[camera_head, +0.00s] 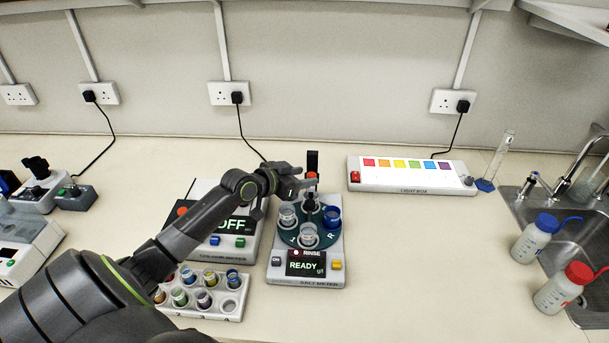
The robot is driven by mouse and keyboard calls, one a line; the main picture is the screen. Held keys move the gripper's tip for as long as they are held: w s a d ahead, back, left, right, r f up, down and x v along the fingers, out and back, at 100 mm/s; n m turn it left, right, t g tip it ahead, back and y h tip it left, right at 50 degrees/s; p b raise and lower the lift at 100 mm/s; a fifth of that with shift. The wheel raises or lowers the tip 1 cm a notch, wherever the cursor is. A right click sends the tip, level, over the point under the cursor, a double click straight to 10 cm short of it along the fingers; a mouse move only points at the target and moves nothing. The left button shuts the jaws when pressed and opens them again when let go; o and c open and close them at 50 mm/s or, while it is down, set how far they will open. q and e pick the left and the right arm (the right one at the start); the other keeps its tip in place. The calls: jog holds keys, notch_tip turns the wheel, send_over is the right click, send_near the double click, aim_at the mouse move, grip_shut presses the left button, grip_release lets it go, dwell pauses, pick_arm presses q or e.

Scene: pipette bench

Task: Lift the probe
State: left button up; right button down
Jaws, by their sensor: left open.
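The salt meter (305,276) stands in the middle of the bench, its display reading READY. It carries a dark green round turntable (322,238) with clear cups and a blue one (332,216). A dark upright piece that looks like the probe (311,203) stands among the cups, with a red part above it and a black post (312,160) behind. My left gripper (306,180) is open at the top of this piece. Its fingers partly cover the top, and I cannot tell whether they touch it. My right gripper is not in view.
A device reading OFF (234,226) stands left of the meter, partly under my left arm. A rack (230,309) with coloured vials is in front. A lightbox (408,178) lies at the back right. Two wash bottles (534,239) stand by the sink. The bench right of the meter is clear.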

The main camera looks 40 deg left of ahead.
pick_arm(q)
jog(key=shift+w+d+f, duration=0.15)
jog(key=shift+w+f, duration=0.1)
jog(key=shift+w, duration=0.25)
grip_shut()
